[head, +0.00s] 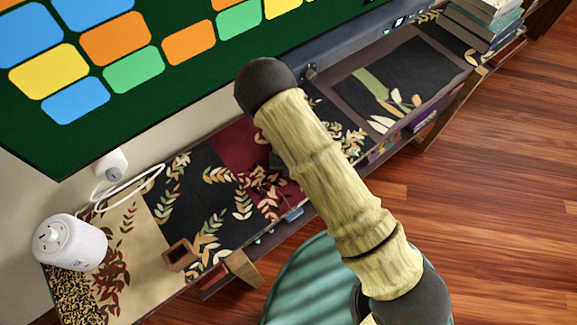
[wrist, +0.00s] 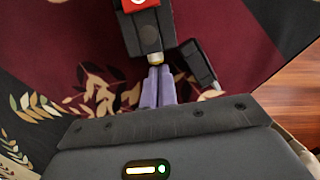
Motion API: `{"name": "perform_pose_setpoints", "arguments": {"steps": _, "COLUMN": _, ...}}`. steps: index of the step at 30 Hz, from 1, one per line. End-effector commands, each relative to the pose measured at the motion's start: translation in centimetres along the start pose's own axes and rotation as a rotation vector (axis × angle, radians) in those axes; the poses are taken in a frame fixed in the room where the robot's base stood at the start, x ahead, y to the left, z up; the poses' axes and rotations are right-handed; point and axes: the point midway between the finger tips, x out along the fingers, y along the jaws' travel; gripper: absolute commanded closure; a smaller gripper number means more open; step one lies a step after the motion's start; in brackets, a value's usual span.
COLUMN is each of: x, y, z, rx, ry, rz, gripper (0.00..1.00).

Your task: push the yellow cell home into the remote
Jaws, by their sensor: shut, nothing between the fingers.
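The dark remote (wrist: 148,33) lies at the top middle of the wrist view, with a red patch bearing a white mark at its far end. A small yellow end of the cell (wrist: 153,58) shows at the remote's near end; the rest of the cell is not visible. My gripper (wrist: 156,72) has its two lavender fingers together and empty, with the tips right at the yellow end. I cannot tell whether they touch it.
In the head view, a white jar (head: 70,245) and a small brown open box (head: 180,255) stand at the left. Books (head: 485,22) are stacked at the far right.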

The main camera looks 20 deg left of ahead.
Motion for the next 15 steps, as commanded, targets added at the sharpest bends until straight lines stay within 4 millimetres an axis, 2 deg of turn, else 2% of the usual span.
{"name": "perform_pose_setpoints", "arguments": {"steps": 5, "x": -0.1, "y": -0.2, "z": -0.8, "rx": 0.000, "ry": 0.001, "rz": -0.001, "gripper": 1.00}}
{"name": "perform_pose_setpoints", "arguments": {"steps": 11, "x": -0.7, "y": -0.2, "z": -3.3, "rx": -0.007, "ry": 0.002, "rz": -0.001, "gripper": 1.00}}
{"name": "perform_pose_setpoints", "arguments": {"steps": 15, "x": -3.1, "y": 0.1, "z": -2.9, "rx": -0.009, "ry": -0.002, "rz": 0.004, "gripper": 1.00}}
